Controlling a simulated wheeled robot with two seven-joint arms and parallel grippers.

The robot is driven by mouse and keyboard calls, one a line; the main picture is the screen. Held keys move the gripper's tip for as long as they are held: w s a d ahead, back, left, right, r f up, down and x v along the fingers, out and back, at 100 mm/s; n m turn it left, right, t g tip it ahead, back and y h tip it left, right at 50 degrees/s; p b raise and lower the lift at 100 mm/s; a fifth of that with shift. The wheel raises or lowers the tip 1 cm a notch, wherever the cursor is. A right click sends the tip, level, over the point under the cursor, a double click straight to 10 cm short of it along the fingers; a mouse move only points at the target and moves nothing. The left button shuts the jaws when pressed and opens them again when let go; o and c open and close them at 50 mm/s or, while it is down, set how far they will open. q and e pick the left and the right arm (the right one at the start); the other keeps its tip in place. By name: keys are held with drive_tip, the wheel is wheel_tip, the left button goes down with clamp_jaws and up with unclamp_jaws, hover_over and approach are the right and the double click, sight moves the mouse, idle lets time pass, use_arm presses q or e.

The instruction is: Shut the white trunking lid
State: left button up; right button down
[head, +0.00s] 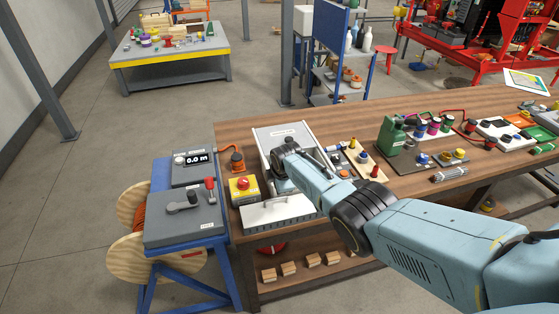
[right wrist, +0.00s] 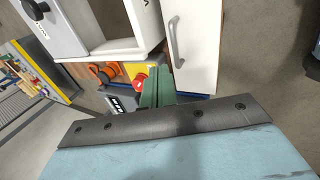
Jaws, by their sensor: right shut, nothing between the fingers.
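A long white panel with a silver handle (right wrist: 192,50) shows in the right wrist view, beside a white housing (right wrist: 130,22). I cannot tell surely whether the panel is the lid or how far open it stands. My right gripper (right wrist: 157,88) shows green fingers, shut and empty, near the panel's end. In the head view my right arm hides the fingers and the middle of this area. My left gripper is not in view.
A white cabinet (head: 285,132) stands behind the low box. A yellow box with a red button (head: 243,186) is left of it; a grey unit with a red lever (head: 185,212) is further left.

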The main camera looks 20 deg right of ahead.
drive_tip(key=shift+s+r+p, duration=0.55)
drive_tip(key=shift+s+r, duration=0.15)
drive_tip(key=shift+r, duration=2.9)
drive_tip(key=s+f+m+g+b, duration=0.1)
drive_tip(key=s+f+m+b, duration=0.15)
drive_tip(key=s+f, duration=0.75)
drive_tip(key=s+f+m+b, duration=0.2)
drive_tip(key=s+f+b, duration=0.25)
drive_tip(key=f, duration=0.95)
drive_tip(key=s+f+m+g+b, duration=0.1)
drive_tip(key=s+f+m+b, duration=0.1)
drive_tip(key=s+f, duration=0.75)
drive_tip(key=s+a+f+m+b, duration=0.1)
drive_tip(key=s+f+m+b, duration=0.1)
drive_tip(key=s+f, duration=0.5)
drive_tip(key=s+f+m+g+b, duration=0.1)
drive_tip(key=s+f+m+b, duration=0.2)
drive_tip(key=s+f, duration=0.4)
drive_tip(key=s+a+f+m+g+b, duration=0.1)
drive_tip(key=s+f, duration=0.7)
drive_tip(key=s, duration=1.2)
drive_tip(key=m+b, duration=0.1)
drive_tip(key=b, duration=0.1)
drive_tip(key=shift+s+a+y+b, duration=0.3)
drive_tip(key=shift+a, duration=0.05)
drive_tip(key=shift+f, duration=0.1)
